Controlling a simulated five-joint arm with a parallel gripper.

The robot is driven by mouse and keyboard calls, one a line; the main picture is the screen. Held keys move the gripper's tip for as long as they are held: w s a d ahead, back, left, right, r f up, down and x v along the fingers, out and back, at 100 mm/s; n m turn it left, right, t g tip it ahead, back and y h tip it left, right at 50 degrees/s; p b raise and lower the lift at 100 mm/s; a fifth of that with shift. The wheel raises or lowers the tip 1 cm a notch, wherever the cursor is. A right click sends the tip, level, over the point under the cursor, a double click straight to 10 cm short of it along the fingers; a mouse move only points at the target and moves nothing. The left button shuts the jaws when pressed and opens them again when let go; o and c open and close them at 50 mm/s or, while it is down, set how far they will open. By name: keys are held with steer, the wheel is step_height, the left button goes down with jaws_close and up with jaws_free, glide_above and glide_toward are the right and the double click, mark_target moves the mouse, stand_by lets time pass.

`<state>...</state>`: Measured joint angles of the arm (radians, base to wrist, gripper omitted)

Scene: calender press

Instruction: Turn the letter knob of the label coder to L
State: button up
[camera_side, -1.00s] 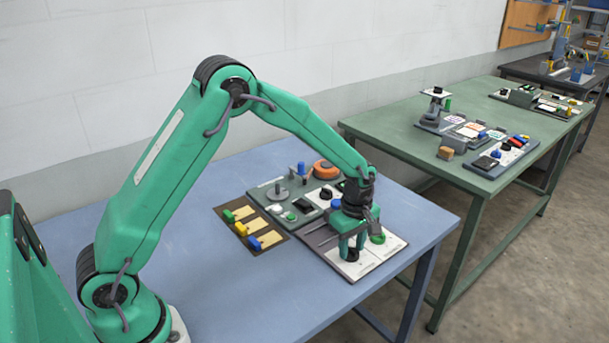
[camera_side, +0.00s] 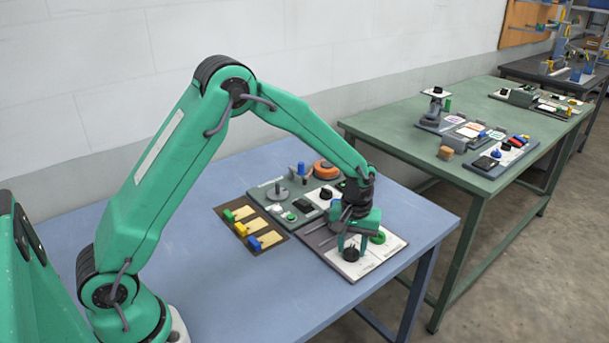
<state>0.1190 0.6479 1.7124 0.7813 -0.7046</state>
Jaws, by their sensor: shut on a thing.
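The label coder's letter knob is the black round knob (camera_side: 351,255) on the white plate (camera_side: 378,256) at the near right of the blue table. My gripper (camera_side: 352,245) points down over this knob and is shut on it, its fingers at the knob's sides. The fingers and the green gripper body hide part of the knob. The letters around it, and where the knob points, are too small to read.
A green round knob (camera_side: 378,237) stands close to the right of my gripper. Behind are a grey-green panel (camera_side: 272,190) and an orange wheel (camera_side: 326,170). The table's front left is clear.

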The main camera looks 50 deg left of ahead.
mark_target(352, 248)
steer(key=m, duration=0.6)
steer(key=shift+m, duration=0.3)
steer(key=m, duration=0.6)
stand_by(0.3)
steer(key=o, duration=1)
steer(key=shift+r, duration=0.1)
step_height(352, 248, up, 7)
steer(key=shift+r, duration=0.35)
